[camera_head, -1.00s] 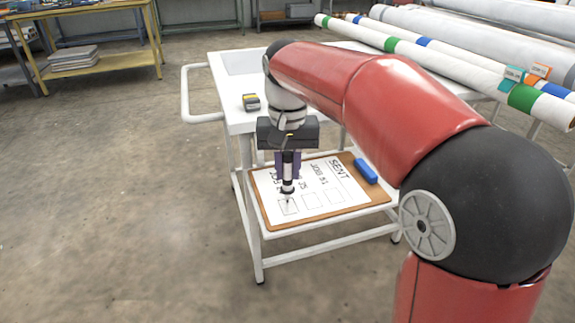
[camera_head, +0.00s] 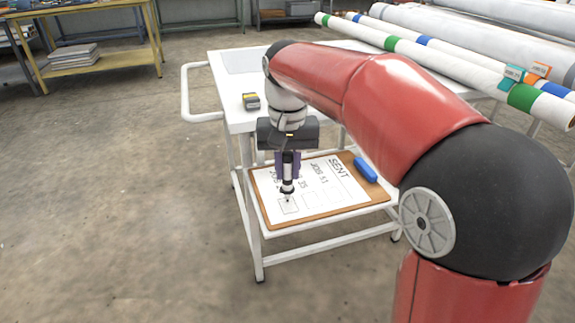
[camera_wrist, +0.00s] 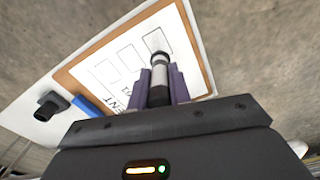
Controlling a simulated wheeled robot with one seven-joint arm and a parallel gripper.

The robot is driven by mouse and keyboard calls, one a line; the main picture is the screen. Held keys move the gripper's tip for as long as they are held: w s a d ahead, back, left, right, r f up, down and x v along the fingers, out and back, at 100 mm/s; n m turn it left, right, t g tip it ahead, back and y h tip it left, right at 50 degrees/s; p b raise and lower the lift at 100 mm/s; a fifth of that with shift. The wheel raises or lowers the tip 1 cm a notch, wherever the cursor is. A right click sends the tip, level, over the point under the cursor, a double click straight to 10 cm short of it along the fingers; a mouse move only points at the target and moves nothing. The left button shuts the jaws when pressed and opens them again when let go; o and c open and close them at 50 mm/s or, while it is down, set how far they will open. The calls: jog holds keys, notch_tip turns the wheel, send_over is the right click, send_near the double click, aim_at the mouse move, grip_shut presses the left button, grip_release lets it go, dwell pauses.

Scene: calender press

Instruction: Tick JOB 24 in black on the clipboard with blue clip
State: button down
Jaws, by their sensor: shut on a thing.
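The clipboard (camera_head: 330,211) with a blue clip (camera_head: 365,171) lies on the lower shelf of a white cart. Its white sheet (camera_head: 335,185) reads SENT, with JOB rows such as JOB 51 and a row of boxes. My gripper (camera_head: 288,182) is shut on a black-and-white marker (camera_head: 287,172), held upright, tip down over the leftmost box (camera_head: 290,208). In the wrist view the marker (camera_wrist: 160,72) stands between purple fingers, its tip over the end box (camera_wrist: 167,37). The label of that row is partly hidden by my gripper. A small dark spot shows at the tip; I cannot tell whether it is ink.
Long rolls with coloured bands (camera_head: 430,55) lie at the right. Open floor (camera_head: 110,200) lies to the left.

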jog(key=shift+s, duration=0.1)
dwell(0.3)
jog(key=shift+s+a, duration=0.3)
jog(key=shift+s, duration=0.1)
dwell(1.4)
jog(key=shift+s+d+p, duration=0.3)
jog(key=shift+s+d, duration=0.05)
jog(key=shift+d, duration=0.1)
jog(key=shift+d, duration=0.1)
dwell(1.2)
jog(key=shift+s+d, duration=0.3)
jog(key=shift+p, duration=0.3)
dwell(0.8)
